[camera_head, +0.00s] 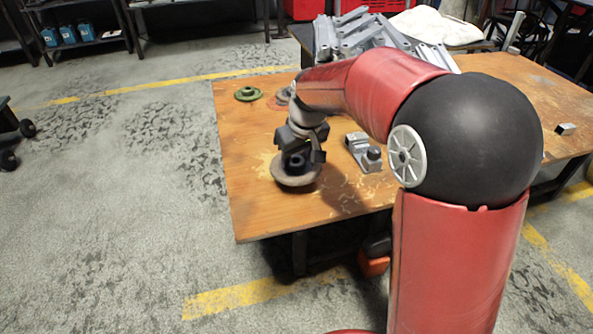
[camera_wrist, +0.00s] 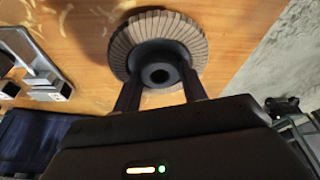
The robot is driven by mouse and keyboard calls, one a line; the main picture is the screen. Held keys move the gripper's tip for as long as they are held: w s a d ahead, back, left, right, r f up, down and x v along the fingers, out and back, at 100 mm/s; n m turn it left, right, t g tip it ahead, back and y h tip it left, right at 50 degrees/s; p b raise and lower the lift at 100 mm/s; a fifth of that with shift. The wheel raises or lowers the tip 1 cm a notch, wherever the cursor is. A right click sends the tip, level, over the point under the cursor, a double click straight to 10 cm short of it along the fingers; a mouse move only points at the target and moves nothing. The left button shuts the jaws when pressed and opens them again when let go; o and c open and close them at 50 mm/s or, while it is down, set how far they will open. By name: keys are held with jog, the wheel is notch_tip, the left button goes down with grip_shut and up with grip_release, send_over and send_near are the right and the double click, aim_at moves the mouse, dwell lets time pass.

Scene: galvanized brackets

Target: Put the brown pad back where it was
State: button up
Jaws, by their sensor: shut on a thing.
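The brown pad (camera_head: 296,177) is a round disc with a pleated brown rim and a dark hub. In the head view it is at the left front part of the wooden table (camera_head: 250,215), below my gripper (camera_head: 300,160). In the wrist view the pad (camera_wrist: 122,48) shows from above, and my gripper (camera_wrist: 160,85) has one finger on each side of its dark hub. The fingers are shut on the hub. I cannot tell whether the pad touches the table or hangs just above it.
A green disc (camera_head: 248,93) lies at the table's far left, with a reddish and grey disc (camera_head: 281,98) partly behind my arm. A metal bracket fixture (camera_head: 364,153) stands right of the pad. Grey brackets (camera_head: 355,35) are piled behind. The table's left front is clear.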

aim_at(298, 163)
jog(key=shift+f+b, duration=0.35)
jog(key=shift+f, duration=1.65)
jog(key=shift+f, duration=0.2)
jog(key=o, duration=0.9)
jog(key=shift+r, duration=0.1)
jog(key=p+v, duration=0.2)
jog(key=v, duration=0.9)
jog(key=shift+a, duration=0.1)
jog(key=shift+s+r, duration=0.2)
jog(key=shift+r, duration=0.5)
